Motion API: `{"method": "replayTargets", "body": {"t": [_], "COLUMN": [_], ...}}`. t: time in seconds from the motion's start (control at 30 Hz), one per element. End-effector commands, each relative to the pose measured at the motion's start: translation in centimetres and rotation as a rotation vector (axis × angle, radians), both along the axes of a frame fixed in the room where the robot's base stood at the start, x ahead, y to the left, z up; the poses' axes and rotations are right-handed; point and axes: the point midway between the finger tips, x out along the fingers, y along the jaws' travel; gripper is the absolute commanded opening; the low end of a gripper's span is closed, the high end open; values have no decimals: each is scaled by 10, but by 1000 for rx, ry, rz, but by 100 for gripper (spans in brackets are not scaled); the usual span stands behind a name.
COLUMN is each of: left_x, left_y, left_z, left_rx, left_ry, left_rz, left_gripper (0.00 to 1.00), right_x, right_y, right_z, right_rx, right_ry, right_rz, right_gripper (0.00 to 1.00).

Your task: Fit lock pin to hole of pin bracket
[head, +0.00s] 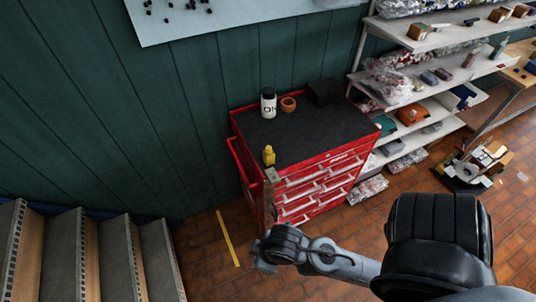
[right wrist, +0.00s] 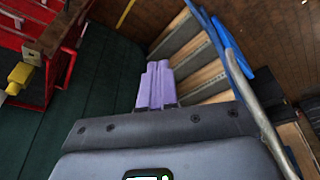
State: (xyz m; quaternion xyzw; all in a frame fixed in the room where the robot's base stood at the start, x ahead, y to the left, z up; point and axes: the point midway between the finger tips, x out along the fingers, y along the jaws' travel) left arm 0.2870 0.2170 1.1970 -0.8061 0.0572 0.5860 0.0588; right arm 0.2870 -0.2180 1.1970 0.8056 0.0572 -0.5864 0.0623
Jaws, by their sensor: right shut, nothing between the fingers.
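A small yellow piece (head: 268,155), which may be the lock pin, stands upright at the front left corner of the red cabinet. Right below it a grey-brown upright block (head: 270,186), which looks like the pin bracket, runs down that corner. I cannot tell whether the yellow piece is inside a hole. In the right wrist view the yellow piece (right wrist: 18,77) is at the left edge, beside the block (right wrist: 33,57). My right gripper (right wrist: 156,84) has its purple fingers together, empty, and apart from both; its wrist is below the cabinet's corner in the head view. My left gripper is not in view.
The red cabinet (head: 330,158) has a black top (head: 310,128) bearing a white bottle (head: 269,103), an orange ring (head: 288,104) and a black box (head: 324,91). Stairs (head: 80,255) are at the lower left. Shelves (head: 440,73) stand at the right.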

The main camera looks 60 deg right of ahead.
Motion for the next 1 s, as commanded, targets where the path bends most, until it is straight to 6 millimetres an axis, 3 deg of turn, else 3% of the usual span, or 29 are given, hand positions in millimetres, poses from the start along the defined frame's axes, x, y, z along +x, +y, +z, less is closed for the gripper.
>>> {"method": "replayTargets", "body": {"t": [0.33,0.7,1.0], "left_x": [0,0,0], "left_y": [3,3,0], "left_z": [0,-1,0], "left_rx": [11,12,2], "left_ry": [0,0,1], "left_rz": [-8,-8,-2], "left_gripper": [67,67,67], "right_x": [0,0,2], "right_y": [-1,-1,1], "right_z": [0,0,1], "right_rx": [-4,-3,3], "right_ry": [-1,0,-7], "right_rz": [2,2,1], "right_gripper": [2,58,59]}}
